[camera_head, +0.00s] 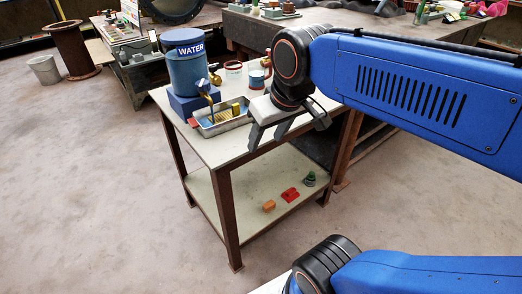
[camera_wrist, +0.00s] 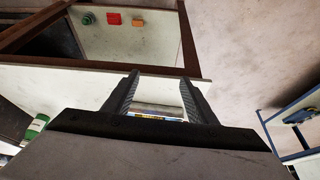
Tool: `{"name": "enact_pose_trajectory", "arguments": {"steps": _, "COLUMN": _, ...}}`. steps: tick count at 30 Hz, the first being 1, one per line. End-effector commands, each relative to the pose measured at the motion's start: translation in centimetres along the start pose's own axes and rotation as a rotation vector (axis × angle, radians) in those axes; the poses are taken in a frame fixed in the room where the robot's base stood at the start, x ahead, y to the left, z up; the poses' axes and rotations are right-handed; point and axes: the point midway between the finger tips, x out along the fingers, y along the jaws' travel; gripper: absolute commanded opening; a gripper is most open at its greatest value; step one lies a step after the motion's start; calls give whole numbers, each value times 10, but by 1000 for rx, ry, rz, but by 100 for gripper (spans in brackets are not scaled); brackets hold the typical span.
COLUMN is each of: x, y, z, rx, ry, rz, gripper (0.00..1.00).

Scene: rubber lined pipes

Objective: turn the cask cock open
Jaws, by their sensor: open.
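The cask is a blue drum (camera_head: 187,72) marked WATER, standing on a blue block (camera_head: 187,103) at the table's back left corner. Its cock (camera_head: 209,88) shows as small brass-coloured parts at the drum's lower right front; how far it is turned I cannot tell. My gripper (camera_head: 288,130) is open and empty, pointing down near the table's front right edge, to the right of the cock and apart from it. In the wrist view the open fingers (camera_wrist: 158,78) frame the table edge. The cask and cock are not visible there.
A metal tray (camera_head: 231,122) with small items sits below the cock. Mugs (camera_head: 257,76) stand behind my gripper. The lower shelf (camera_head: 237,212) holds a red piece (camera_head: 290,195), an orange block (camera_head: 268,206) and a green piece (camera_head: 310,178). The floor left of the table is clear.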

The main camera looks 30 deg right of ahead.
Motion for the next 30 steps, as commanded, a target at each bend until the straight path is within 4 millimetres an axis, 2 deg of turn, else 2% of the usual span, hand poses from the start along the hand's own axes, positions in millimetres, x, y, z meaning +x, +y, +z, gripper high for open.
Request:
{"name": "enact_pose_trajectory", "arguments": {"steps": 3, "x": 6, "y": 4, "z": 14, "rx": 15, "ry": 0, "rz": 7, "gripper": 52}}
{"name": "enact_pose_trajectory", "arguments": {"steps": 8, "x": 12, "y": 7, "z": 24, "rx": 27, "ry": 0, "rz": 12, "gripper": 52}}
{"name": "enact_pose_trajectory", "arguments": {"steps": 21, "x": 12, "y": 8, "z": 26, "rx": 31, "ry": 1, "rz": 13, "gripper": 52}}
{"name": "enact_pose_trajectory", "arguments": {"steps": 23, "x": 10, "y": 8, "z": 20, "rx": 34, "ry": -1, "rz": 14, "gripper": 52}}
{"name": "enact_pose_trajectory", "arguments": {"steps": 26, "x": -2, "y": 6, "z": -1, "rx": 45, "ry": -4, "rz": 18, "gripper": 52}}
{"name": "enact_pose_trajectory", "arguments": {"steps": 30, "x": -29, "y": 1, "z": -53, "rx": 80, "ry": -14, "rz": 32, "gripper": 52}}
